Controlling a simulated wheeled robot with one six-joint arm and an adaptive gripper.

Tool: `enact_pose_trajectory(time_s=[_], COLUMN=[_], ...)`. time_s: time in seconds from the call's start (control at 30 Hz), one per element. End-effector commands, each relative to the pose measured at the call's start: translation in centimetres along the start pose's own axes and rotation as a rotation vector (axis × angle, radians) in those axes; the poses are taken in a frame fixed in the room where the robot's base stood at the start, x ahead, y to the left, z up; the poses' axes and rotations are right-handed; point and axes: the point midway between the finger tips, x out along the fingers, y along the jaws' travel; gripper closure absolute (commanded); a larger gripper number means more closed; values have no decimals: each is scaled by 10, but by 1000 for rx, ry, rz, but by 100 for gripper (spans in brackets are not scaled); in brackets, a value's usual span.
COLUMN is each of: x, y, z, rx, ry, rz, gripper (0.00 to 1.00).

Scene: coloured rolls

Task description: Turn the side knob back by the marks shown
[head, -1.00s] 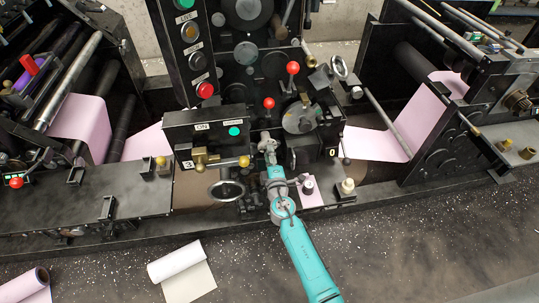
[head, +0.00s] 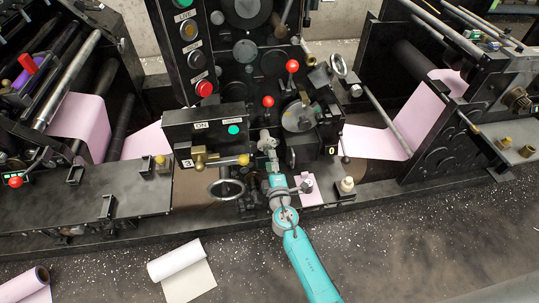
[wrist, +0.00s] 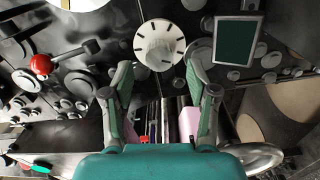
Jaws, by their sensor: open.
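A round white knob (wrist: 159,45) with black marks around its face shows at the top middle of the wrist view. My gripper (wrist: 158,72) is open, with one finger on each side below the knob. Nothing is held between the fingers, and the knob looks a little beyond the fingertips; I cannot tell whether they touch it. In the head view my gripper (head: 267,139) is at the front of the black machine, and I cannot make out the marked knob there.
A dark green panel (wrist: 236,40) is right of the knob. A red ball lever (wrist: 40,65) is to its left. In the head view, a handwheel (head: 227,189), a brass lever (head: 222,160) and red-ball levers (head: 268,101) crowd my gripper. Pink web (head: 377,142) runs at right.

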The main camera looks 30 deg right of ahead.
Motion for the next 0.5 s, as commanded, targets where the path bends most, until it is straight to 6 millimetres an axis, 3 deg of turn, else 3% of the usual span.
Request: enact_pose_trajectory(time_s=[0.2, 0.5], x=[-43, -78], y=[-1, -1], z=[0, 0], rx=[0, 1], ry=[1, 1], rz=[-2, -2], gripper=[41, 41])
